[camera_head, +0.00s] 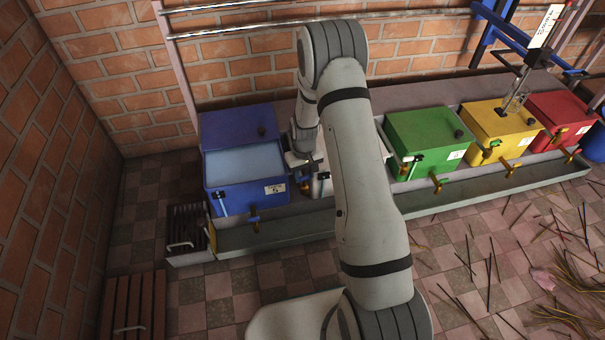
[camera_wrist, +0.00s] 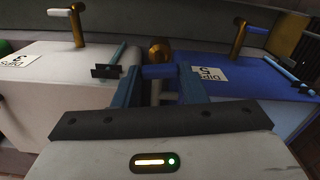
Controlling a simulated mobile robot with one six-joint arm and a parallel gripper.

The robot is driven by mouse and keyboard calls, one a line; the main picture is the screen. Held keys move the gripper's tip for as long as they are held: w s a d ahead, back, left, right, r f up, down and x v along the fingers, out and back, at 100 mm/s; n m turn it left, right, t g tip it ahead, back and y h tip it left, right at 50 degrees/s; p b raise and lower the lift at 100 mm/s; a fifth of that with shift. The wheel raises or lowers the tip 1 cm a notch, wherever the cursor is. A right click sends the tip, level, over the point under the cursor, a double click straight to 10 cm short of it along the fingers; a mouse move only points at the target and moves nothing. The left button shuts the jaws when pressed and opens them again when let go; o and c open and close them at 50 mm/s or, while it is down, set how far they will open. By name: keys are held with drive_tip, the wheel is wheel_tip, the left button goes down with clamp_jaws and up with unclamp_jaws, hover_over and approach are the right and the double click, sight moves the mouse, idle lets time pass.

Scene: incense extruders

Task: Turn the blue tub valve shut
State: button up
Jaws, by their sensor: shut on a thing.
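The blue tub (camera_head: 246,178) stands at the left end of the row, its top showing a pale blue surface and a darker lid raised behind. It also shows at the right of the wrist view (camera_wrist: 245,92), which is upside down. My gripper (camera_wrist: 159,76) is in the gap between the blue tub and a white tub (camera_wrist: 95,84). Its two blue fingers are shut on the blue valve handle (camera_wrist: 157,71), which spans crosswise between them. A round brass valve body (camera_wrist: 158,49) shows just beyond. In the head view my arm hides much of the white tub.
Green (camera_head: 432,138), yellow (camera_head: 503,128) and red (camera_head: 562,115) tubs stand to the right. A grey trough (camera_head: 280,233) with brass taps runs in front. A brick wall (camera_head: 40,180) closes the left. Loose incense sticks (camera_head: 490,270) litter the floor at right.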

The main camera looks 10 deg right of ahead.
sight(304, 177)
drive_tip(key=shift+m+p, duration=0.45)
drive_tip(key=shift+m, duration=0.65)
drive_tip(key=o, duration=1)
wheel_tip(304, 177, up, 8)
drive_tip(key=p, duration=0.2)
drive_tip(key=shift+f+p, duration=0.1)
drive_tip(key=shift+p, duration=0.3)
